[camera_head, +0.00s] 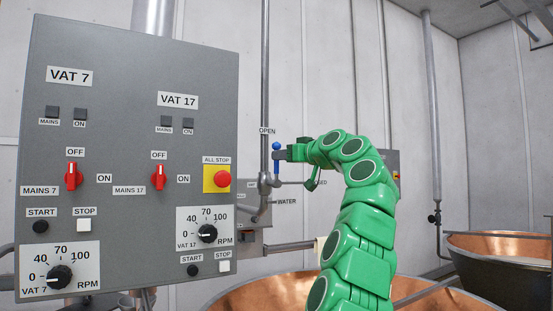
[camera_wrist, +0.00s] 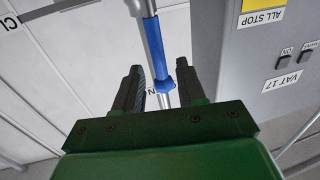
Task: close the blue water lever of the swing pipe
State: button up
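The blue water lever (camera_head: 276,147) stands upright on the swing pipe's valve, its tip close to the OPEN label (camera_head: 267,131). The CLOSED label (camera_head: 321,183) is to the lower right, partly hidden by my arm. My gripper (camera_head: 279,155) is at the lever's upper part, coming from the right. In the wrist view the blue lever (camera_wrist: 152,45) runs between my two fingers (camera_wrist: 158,72), with its rounded end near the palm. The fingers are apart, with a gap on each side of the lever, so they are not shut on it.
A grey control panel (camera_head: 130,130) with red switches and an ALL STOP button (camera_head: 222,179) stands close on the left. It also shows at the right of the wrist view (camera_wrist: 250,55). Copper vats (camera_head: 495,247) lie below and at the right. A vertical pipe (camera_head: 265,60) rises above the valve.

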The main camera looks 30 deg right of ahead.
jog(key=shift+w+a+f, duration=0.1)
jog(key=shift+w+a, duration=0.05)
jog(key=shift+w, duration=0.75)
jog(key=shift+w+a, duration=0.1)
jog(key=shift+w, duration=0.8)
jog(key=shift+w+a, duration=0.1)
jog(key=shift+w, duration=0.05)
grip_shut()
